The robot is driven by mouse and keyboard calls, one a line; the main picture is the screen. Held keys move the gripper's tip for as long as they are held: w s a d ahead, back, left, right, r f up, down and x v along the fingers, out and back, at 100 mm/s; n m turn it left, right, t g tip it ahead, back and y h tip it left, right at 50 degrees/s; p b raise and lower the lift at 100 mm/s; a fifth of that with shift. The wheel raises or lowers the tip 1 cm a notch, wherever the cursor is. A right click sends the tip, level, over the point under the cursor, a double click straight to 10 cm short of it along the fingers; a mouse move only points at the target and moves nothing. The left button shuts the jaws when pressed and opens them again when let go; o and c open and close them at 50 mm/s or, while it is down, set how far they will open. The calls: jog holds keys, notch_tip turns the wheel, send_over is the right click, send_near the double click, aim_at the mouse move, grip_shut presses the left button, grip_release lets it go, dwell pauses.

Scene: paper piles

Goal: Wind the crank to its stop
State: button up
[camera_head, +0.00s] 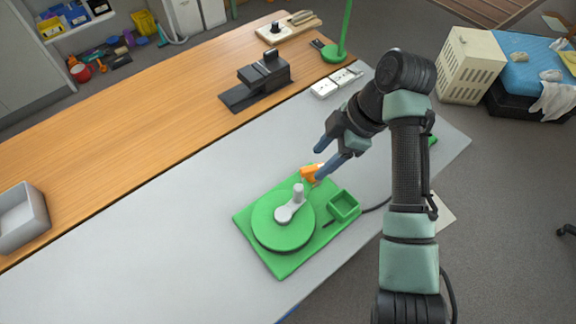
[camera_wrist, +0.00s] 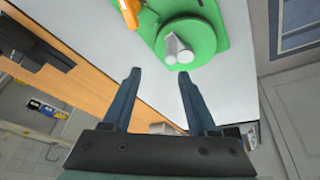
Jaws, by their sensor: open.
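The crank is a light grey arm with an upright knob (camera_head: 298,190), mounted on a round green disc (camera_head: 283,234). The disc sits on a green base plate (camera_head: 284,267) on the grey table part. An orange piece (camera_head: 309,173) stands at the plate's far edge. In the wrist view the crank (camera_wrist: 177,48) lies beyond the fingertips, near the top, and the orange piece (camera_wrist: 130,12) is to its left. My gripper (camera_head: 322,162) is open, with nothing seen between its fingers. It is above and beyond the plate, apart from the crank knob.
A small green open box (camera_head: 343,206) sits on the plate's right side. A black device (camera_head: 262,80), white sockets (camera_head: 335,83) and a green stand (camera_head: 334,50) are farther back. A grey tray (camera_head: 40,238) is at the left. The grey tabletop left of the plate is clear.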

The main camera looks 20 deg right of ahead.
aim_at(302, 187)
jog(key=shift+g+y, duration=0.3)
jog(key=x, duration=0.4)
jog(key=s+b+x, duration=0.1)
jog(key=x, duration=0.6)
jog(key=shift+s+a+f, duration=0.15)
jog(key=shift+a+f, duration=0.15)
jog(key=shift+f, duration=0.05)
grip_shut()
